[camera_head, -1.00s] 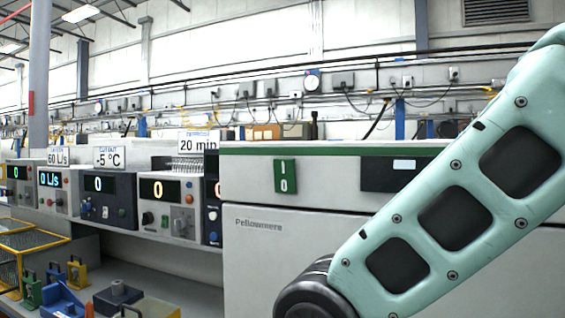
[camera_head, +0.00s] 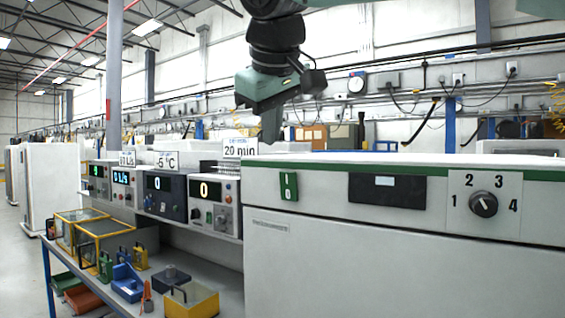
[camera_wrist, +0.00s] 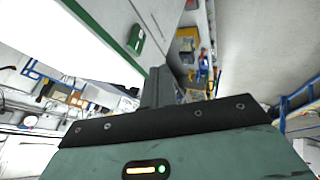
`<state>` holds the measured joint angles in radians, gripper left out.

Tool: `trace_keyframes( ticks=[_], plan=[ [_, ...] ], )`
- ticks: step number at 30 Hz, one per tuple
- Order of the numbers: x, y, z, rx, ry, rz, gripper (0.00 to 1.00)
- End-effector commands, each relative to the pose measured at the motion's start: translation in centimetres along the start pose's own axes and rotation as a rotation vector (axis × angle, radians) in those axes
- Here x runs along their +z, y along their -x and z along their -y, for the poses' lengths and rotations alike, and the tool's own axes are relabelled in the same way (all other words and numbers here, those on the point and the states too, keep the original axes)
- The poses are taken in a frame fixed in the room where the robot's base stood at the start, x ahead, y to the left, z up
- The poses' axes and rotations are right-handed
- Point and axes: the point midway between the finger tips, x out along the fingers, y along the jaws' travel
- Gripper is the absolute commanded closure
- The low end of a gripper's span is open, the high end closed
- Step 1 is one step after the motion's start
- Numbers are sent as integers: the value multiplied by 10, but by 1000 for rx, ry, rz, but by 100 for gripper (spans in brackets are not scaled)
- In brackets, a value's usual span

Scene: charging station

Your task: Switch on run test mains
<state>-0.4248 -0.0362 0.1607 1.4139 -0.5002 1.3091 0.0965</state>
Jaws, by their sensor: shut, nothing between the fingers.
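A green switch (camera_head: 289,187) marked I and 0 sits on the front of a large white machine (camera_head: 340,270), just under its green top edge. I cannot tell from the markings whether it is the run test mains. The switch also shows in the wrist view (camera_wrist: 136,39), up and left of the fingers. My gripper (camera_head: 271,138) hangs fingers down above and slightly left of the switch in the head view, apart from it. In the wrist view my gripper (camera_wrist: 156,86) shows its fingers together and empty.
Right of the switch are a dark display (camera_head: 388,190) and a dial (camera_head: 484,204) numbered 1 to 4. Several instrument boxes with displays, one a grey unit (camera_head: 214,205), line the shelf at left. A lower bench holds yellow-framed baskets (camera_head: 100,235) and small coloured blocks.

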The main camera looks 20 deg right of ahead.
Motion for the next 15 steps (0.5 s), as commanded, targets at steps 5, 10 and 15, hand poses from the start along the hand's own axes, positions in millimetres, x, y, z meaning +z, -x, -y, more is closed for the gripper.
trace_keyframes(
  ticks=[5, 10, 15],
  plan=[
    [-2, 3, -5, 10, -7, -3, 100],
    [-2, 3, -4, 8, -6, -3, 100],
    [-2, -3, -4, 8, -6, -1, 100]
  ],
)
